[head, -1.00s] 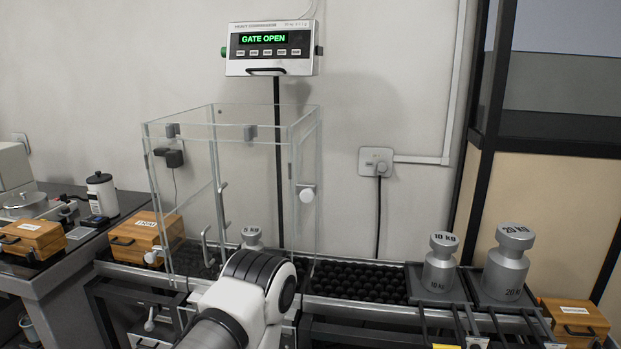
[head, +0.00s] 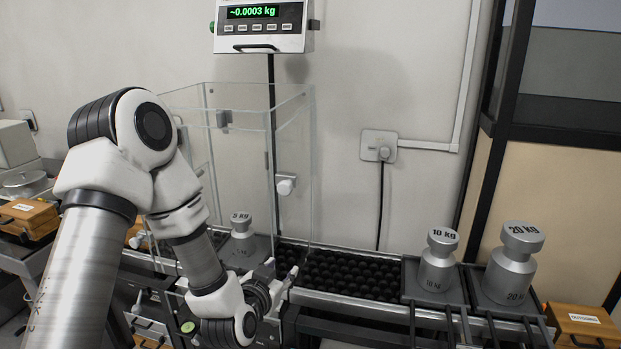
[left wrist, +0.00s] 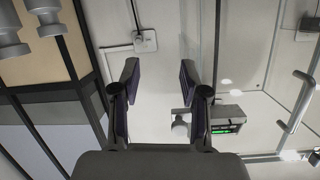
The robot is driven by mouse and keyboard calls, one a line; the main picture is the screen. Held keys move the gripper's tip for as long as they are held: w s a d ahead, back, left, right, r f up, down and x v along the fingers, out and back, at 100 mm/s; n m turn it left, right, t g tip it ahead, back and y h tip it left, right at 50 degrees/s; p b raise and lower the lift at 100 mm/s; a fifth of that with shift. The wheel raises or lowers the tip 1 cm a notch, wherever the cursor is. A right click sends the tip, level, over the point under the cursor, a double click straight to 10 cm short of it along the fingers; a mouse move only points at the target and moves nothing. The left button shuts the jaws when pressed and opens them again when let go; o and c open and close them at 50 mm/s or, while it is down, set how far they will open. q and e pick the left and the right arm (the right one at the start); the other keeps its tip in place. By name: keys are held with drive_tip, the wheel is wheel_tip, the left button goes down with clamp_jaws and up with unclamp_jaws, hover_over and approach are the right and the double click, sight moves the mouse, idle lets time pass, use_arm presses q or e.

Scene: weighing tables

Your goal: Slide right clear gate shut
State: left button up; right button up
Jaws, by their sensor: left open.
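The clear gate (head: 295,140) is the right side panel of the glass weighing box, with a round white knob (head: 285,186) on it near the box's front right edge. My left gripper (head: 286,284) is low in front of the box's right corner, below the knob and apart from it. In the left wrist view its two dark fingers (left wrist: 160,90) are spread with nothing held between them. A pale knob-like shape (left wrist: 181,127) shows behind the right finger there; I cannot tell whether it is the gate knob. My right gripper is not in view.
The display (head: 262,13) reads "~0.0003 kg". A weight (head: 242,243) stands inside the box. A black roller track (head: 345,275) runs right of it, to the 10 kg weight (head: 437,262) and the 20 kg weight (head: 512,265).

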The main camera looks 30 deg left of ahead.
sight(284, 189)
use_arm(q)
wheel_tip(284, 189, up, 16)
drive_tip(key=w+a+f+n+t+y, duration=0.1)
drive_tip(key=w+a+n+t+y, duration=0.1)
drive_tip(key=t, duration=0.1)
drive_tip(key=p+x, duration=0.2)
drive_tip(key=x, duration=0.4)
drive_tip(key=shift+w, duration=0.25)
drive_tip(key=shift+w+a, duration=0.15)
drive_tip(key=shift+w, duration=0.25)
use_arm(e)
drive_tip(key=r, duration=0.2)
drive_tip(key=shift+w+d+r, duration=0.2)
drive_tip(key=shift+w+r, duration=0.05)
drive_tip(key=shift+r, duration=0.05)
use_arm(q)
drive_tip(key=shift+f+h, duration=0.1)
drive_tip(key=shift+h, duration=0.3)
clamp_jaws()
